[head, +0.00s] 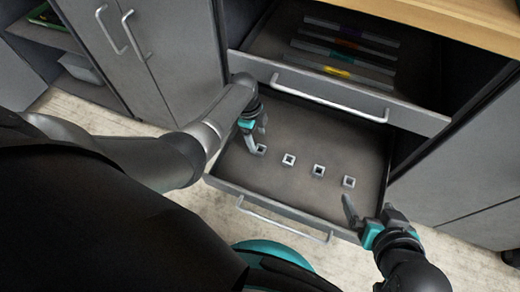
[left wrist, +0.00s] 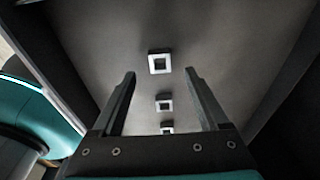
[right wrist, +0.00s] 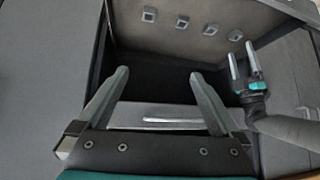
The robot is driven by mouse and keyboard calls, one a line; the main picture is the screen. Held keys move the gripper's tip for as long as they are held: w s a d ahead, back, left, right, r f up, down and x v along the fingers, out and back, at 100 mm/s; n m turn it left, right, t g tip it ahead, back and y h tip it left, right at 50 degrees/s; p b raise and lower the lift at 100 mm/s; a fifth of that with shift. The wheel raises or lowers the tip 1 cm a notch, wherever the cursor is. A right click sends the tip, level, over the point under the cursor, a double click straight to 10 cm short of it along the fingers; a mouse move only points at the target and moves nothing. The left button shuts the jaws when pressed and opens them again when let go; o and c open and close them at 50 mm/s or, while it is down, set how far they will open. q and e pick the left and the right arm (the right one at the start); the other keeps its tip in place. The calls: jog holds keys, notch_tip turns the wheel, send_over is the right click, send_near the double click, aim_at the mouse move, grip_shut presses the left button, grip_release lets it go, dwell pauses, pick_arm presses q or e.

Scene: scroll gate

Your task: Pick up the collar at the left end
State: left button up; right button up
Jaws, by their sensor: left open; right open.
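Several small square grey collars with square holes stand in a row on the floor of the open lower drawer (head: 235,172). The collar at the left end (head: 260,149) is close to the fingertips of my left gripper (head: 258,137), which is open and empty. The left-end collar also shows in the right wrist view (right wrist: 236,35), beside the left gripper. My right gripper (head: 368,211) is open and empty over the drawer's front right corner.
An open upper drawer (head: 345,97) holds several flat bars with coloured marks and overhangs the back of the lower drawer. The lower drawer's front has a bar handle (head: 285,221). The drawer floor in front of the collars is clear. Cabinet doors (head: 125,35) stand at the left.

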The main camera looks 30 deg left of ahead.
aim_at(261, 152)
pick_arm(q)
jog(key=shift+d+f+b, duration=0.1)
jog(key=shift+f+b, duration=0.5)
jog(key=shift+f, duration=0.05)
jog(key=shift+d+f+b, duration=0.15)
jog(key=shift+f+b, duration=0.4)
jog(key=shift+f, duration=0.05)
jog(key=shift+f+b, duration=0.6)
jog(key=shift+f, duration=0.05)
jog(key=shift+d+f+b, duration=0.15)
jog(key=shift+f+b, duration=0.3)
jog(key=shift+f, duration=0.15)
pick_arm(e)
jog(key=a+r+t+y, duration=0.3)
jog(key=a+t, duration=0.3)
jog(key=t, duration=0.1)
jog(key=shift+w+a+r+m+t+y, duration=0.2)
jog(key=shift+w+a+m+t+y, duration=0.15)
jog(key=shift+m+t+y, duration=0.05)
pick_arm(q)
grip_shut()
